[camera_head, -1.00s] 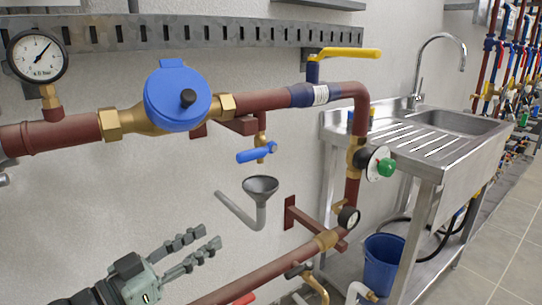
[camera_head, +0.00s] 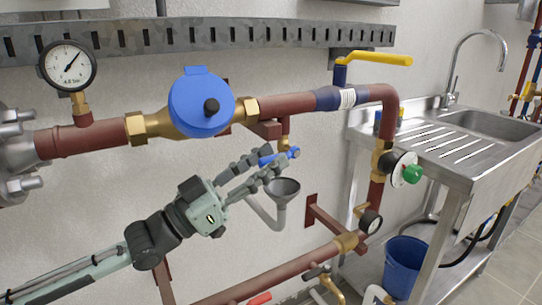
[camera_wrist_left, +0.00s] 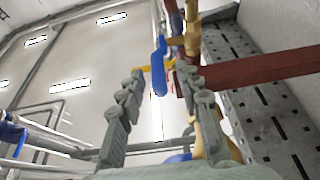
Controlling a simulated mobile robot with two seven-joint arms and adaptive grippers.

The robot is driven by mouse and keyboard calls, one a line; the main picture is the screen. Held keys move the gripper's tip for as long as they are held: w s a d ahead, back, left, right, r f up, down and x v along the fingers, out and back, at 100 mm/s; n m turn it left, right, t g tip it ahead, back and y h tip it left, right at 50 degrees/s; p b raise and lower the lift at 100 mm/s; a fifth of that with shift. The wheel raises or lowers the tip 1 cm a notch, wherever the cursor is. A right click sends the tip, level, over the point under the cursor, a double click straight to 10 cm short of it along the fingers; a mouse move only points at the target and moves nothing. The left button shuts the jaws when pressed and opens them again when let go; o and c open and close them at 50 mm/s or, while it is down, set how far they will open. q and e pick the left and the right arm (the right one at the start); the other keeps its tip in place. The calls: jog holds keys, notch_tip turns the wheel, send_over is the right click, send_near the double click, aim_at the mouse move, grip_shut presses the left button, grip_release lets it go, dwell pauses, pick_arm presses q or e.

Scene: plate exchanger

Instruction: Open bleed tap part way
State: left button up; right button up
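The bleed tap is a small brass tap with a blue lever (camera_head: 294,153), hanging under the red-brown pipe in the middle of the head view. My left gripper (camera_head: 272,159) is open, with its fingers reaching to the blue lever from the left and partly hiding it. In the left wrist view the blue lever (camera_wrist_left: 159,72) shows between the tips of my two open fingers (camera_wrist_left: 161,78), with visible gaps on both sides. The brass tap body (camera_wrist_left: 193,32) is beyond the right finger. My right gripper is not in view.
A grey funnel (camera_head: 283,187) sits just below the tap, close under the fingers. A blue round fitting (camera_head: 203,103) and a pressure gauge (camera_head: 68,66) are on the pipe at left. A yellow-lever valve (camera_head: 375,58) is above right. A steel sink (camera_head: 490,125) stands at right.

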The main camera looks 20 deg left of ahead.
pick_arm(q)
jog(key=shift+w+d+r, duration=0.2)
jog(key=shift+w+d, duration=0.15)
jog(key=shift+w, duration=0.1)
jog(key=shift+c, duration=0.2)
grip_shut()
